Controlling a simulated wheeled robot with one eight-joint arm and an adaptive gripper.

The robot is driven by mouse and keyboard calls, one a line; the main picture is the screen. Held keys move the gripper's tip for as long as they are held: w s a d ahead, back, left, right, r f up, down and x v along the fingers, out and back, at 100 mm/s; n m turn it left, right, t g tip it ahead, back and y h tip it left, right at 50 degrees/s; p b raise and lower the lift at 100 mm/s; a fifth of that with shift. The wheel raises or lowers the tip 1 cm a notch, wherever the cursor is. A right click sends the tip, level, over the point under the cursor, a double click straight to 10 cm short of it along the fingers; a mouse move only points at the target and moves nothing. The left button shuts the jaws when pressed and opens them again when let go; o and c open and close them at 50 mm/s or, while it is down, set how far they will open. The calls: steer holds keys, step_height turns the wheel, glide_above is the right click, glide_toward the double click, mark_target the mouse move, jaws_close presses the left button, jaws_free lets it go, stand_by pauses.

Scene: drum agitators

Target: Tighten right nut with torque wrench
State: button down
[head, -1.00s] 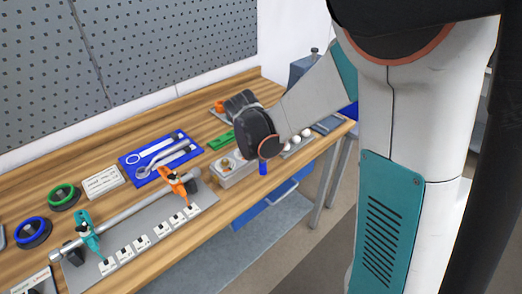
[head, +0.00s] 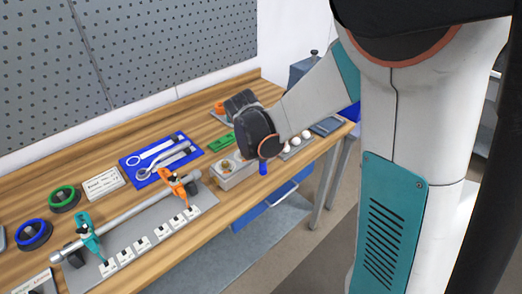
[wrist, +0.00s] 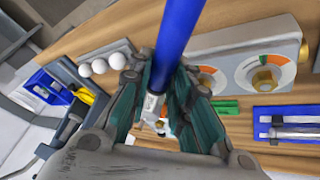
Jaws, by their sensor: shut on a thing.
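My gripper (wrist: 161,82) is shut on the blue handle of the torque wrench (wrist: 178,35) in the wrist view. The wrench's metal part shows below the fingers; its working end is hard to make out. A grey block (wrist: 283,40) with two orange, green and white dials lies beyond. One brass nut (wrist: 265,78) is in plain view on one dial; the other dial (wrist: 207,82), beside my finger, is partly covered, its nut barely visible. In the head view my gripper (head: 262,135) is above the block (head: 232,176), and the blue handle end (head: 263,167) sticks out below it.
A blue tray (head: 128,163) with wrenches lies left of the block. A pipe in orange and teal clamps (head: 178,183) stands further left. White balls (wrist: 100,65) and a green piece (wrist: 225,107) lie close to the block. The bench's front edge is near.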

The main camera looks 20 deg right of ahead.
steer(key=shift+r+p, duration=0.4)
steer(key=shift+r, duration=0.3)
stand_by(1.1)
steer(key=shift+r+p, duration=0.95)
steer(key=shift+r, duration=0.5)
